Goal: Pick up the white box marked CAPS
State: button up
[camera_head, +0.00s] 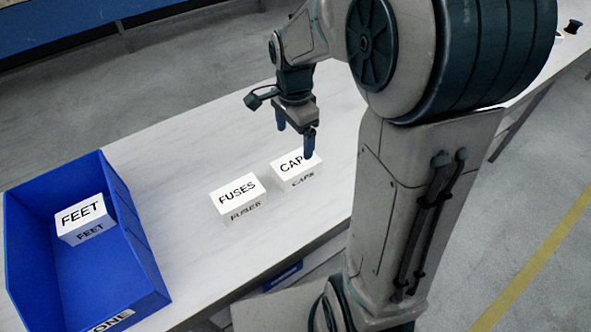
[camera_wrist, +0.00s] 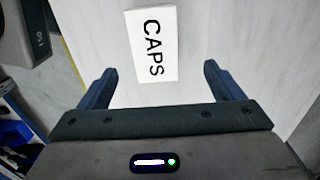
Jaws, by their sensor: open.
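The white box marked CAPS (camera_head: 292,174) lies on the white table in the head view, right of a similar box. One of my fingers hides the end of its top label. My gripper (camera_head: 294,138) points down just above or behind it, with its fingers apart. In the wrist view the CAPS box (camera_wrist: 153,45) is beyond the fingertips, roughly centred between them and slightly turned. My gripper (camera_wrist: 157,70) is open there, with nothing between its blue fingers.
A white box marked FUSES (camera_head: 237,193) stands left of the CAPS box. A blue bin (camera_head: 148,262) at the left holds a white box marked FEET (camera_head: 84,217). The white table (camera_head: 175,165) is bare behind the boxes.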

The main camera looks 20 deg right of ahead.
aim_at(296, 162)
notch_tip(296, 162, down, 5)
jog(key=shift+r+b, duration=0.1)
jog(key=shift+b, duration=0.25)
jog(key=f, duration=0.3)
jog(key=f+b, duration=0.1)
jog(key=f, duration=0.1)
jog(key=shift+s+d+f, duration=0.1)
jog(key=shift+s+f, duration=0.1)
jog(key=shift+s, duration=0.2)
jog(key=c, duration=1.2)
